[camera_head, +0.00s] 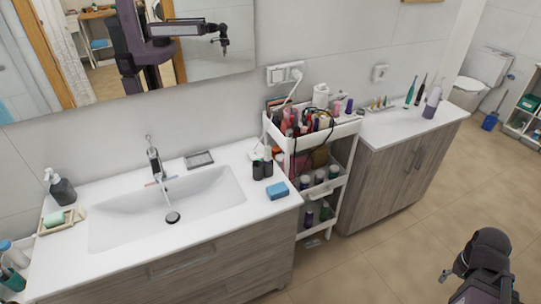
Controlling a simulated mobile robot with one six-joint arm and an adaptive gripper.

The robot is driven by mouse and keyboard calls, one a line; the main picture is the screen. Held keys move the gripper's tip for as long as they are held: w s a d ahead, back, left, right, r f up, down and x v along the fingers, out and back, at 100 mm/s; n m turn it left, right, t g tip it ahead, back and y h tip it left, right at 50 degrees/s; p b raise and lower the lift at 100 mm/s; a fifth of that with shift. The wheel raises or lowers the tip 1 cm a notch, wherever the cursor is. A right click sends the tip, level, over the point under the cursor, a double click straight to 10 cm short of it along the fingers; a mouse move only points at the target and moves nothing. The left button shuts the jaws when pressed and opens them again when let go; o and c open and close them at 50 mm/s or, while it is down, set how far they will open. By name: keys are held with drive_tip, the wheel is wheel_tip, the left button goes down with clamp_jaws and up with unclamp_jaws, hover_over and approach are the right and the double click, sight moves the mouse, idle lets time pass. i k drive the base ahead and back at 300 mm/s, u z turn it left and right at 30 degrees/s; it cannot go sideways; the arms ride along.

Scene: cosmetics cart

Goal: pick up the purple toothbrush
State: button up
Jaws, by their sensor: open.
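On the white counter of the right cabinet (424,121), a slim teal upright item (410,92) and a slim dark one (421,90) stand near the wall, shaped like toothbrushes. A wider lavender-purple item (431,104) stands upright in front of them to the right. It is too small to tell whether it is the purple toothbrush or a holder. My gripper (446,275) shows only in small part at the lower right, beside my dark arm. It is open and well apart from the counter, over the floor. My arm also shows in the mirror.
A white cart (346,131) crowded with cosmetics stands between the sink cabinet and the right cabinet. A sink (215,197), dark bottles and a blue sponge (277,190) are at left. A small tray (380,107) lies on the right counter. The floor (400,250) is clear.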

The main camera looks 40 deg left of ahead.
sight(267, 150)
drive_tip(key=i, duration=1)
drive_tip(key=z, duration=0.75)
drive_tip(key=k, duration=0.1)
drive_tip(key=u, duration=2.8)
drive_tip(key=i, duration=0.55)
drive_tip(key=z, duration=0.05)
